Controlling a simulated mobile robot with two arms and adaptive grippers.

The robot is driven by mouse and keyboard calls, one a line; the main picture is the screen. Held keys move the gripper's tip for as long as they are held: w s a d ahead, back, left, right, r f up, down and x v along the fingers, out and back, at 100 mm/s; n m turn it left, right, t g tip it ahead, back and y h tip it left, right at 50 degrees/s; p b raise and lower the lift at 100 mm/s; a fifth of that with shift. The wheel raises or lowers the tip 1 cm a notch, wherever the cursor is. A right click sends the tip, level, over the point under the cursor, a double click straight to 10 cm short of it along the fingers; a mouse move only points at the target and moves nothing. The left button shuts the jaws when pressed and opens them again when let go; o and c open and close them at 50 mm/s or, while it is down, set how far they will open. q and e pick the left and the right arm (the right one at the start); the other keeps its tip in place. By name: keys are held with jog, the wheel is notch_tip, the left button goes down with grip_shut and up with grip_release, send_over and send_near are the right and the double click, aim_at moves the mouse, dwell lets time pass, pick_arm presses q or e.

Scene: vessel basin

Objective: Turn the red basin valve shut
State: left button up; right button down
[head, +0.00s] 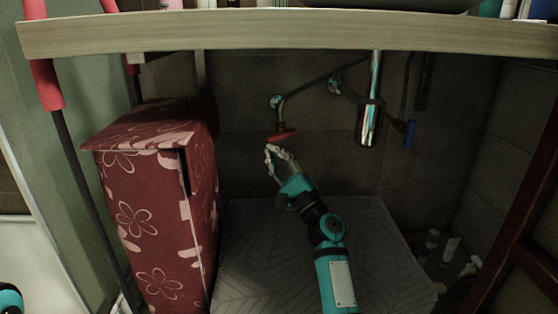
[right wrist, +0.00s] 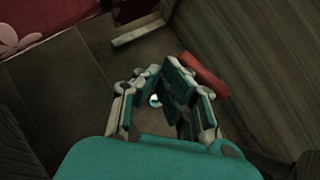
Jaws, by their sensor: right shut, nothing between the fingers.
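The red basin valve (head: 281,135) is a small red bar-shaped handle under the counter, on a pipe at the back wall. My right gripper (head: 270,150) is shut and empty, with its fingertips just below the left part of the handle. In the right wrist view the red handle (right wrist: 203,74) shows just beyond and to the right of the shut fingers (right wrist: 160,75). I cannot tell whether the fingers touch it. My left gripper is not in view; only a bit of my left arm shows at the lower left edge.
A wooden counter (head: 300,31) spans the top. A chrome drain trap (head: 370,122) and a blue valve (head: 410,134) are to the right of the red one. A red flowered box (head: 150,220) stands at left, a grey patterned surface (head: 260,260) lies below, and small bottles (head: 450,249) stand at lower right.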

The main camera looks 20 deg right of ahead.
jog(key=shift+w+a+r, duration=0.1)
jog(key=shift+a+r, duration=0.1)
jog(key=shift+a, duration=0.15)
jog(key=shift+a+r, duration=0.1)
dwell(1.6)
